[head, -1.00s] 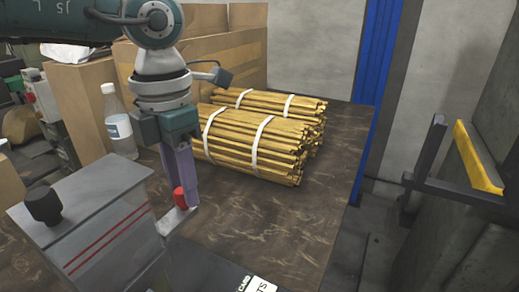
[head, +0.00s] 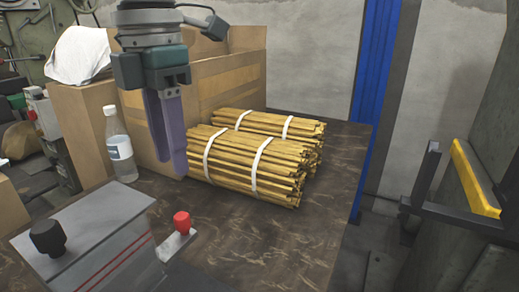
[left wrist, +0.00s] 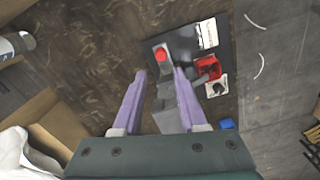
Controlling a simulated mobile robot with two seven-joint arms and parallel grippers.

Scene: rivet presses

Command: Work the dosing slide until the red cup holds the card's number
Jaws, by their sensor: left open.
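The grey dosing box (head: 85,235) stands at the lower left of the head view, with a black knob (head: 47,238) on top. A slide end (head: 172,246) with a red knob (head: 181,222) juts from its right side. My left gripper (head: 178,170) is above the red knob, apart from it, pointing down, open and empty. In the left wrist view the red knob (left wrist: 161,55) shows between and beyond the fingers. A red cup (left wrist: 207,67) is right of it, partly covered by a grey part. A white card (left wrist: 208,33) lies nearby; its number is unreadable. My right gripper is not visible.
Strapped bundles of yellow sticks (head: 250,170) lie behind the slide on the dark table (head: 270,250). A bottle (head: 119,148) and cardboard box (head: 215,85) stand behind the dosing box. The table's front middle is clear.

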